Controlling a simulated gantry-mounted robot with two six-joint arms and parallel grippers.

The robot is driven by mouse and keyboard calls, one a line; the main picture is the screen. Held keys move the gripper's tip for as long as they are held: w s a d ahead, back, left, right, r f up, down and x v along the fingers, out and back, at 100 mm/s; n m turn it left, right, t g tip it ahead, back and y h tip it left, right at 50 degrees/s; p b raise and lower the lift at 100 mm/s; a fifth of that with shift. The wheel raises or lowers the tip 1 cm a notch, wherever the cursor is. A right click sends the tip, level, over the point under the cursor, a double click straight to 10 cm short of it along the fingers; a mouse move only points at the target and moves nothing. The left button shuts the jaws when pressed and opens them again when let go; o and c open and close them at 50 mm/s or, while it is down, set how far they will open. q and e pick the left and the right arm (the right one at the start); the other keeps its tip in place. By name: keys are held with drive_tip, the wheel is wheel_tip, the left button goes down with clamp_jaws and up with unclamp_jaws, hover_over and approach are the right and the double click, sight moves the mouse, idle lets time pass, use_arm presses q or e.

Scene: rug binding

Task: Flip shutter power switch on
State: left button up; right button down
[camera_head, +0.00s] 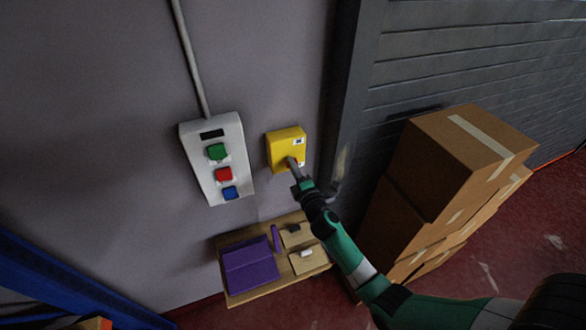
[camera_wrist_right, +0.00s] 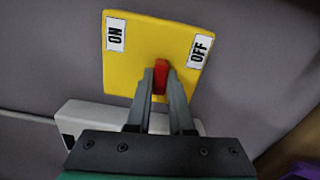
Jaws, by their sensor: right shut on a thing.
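The yellow switch box (camera_head: 279,147) is fixed to the grey wall, to the right of the push-button panel. In the right wrist view the box (camera_wrist_right: 140,40) carries an ON label (camera_wrist_right: 115,34) at its left and an OFF label (camera_wrist_right: 200,48) at its right. A red switch lever (camera_wrist_right: 160,77) stands out near its lower middle. My right gripper (camera_head: 292,163) reaches the lower part of the box. In the wrist view its fingers (camera_wrist_right: 161,82) are shut on the red lever, one on each side. The fingers hide part of the lever, so I cannot tell its setting. My left gripper is out of view.
A white panel (camera_head: 197,165) with green, red and blue buttons hangs to the left. A small shelf (camera_head: 236,296) with a purple box (camera_head: 249,265) sits below. Stacked cardboard boxes (camera_head: 440,165) stand at the right before the grey shutter (camera_head: 450,45).

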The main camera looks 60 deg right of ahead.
drive_tip(key=shift+m+b, duration=2.25)
drive_tip(key=shift+m, duration=2.85)
drive_tip(key=shift+r, duration=0.1)
drive_tip(key=c, duration=0.8)
unclamp_jaws()
drive_tip(key=v, duration=1.1)
drive_tip(key=shift+s+a, duration=0.2)
drive_tip(key=shift+s, duration=0.05)
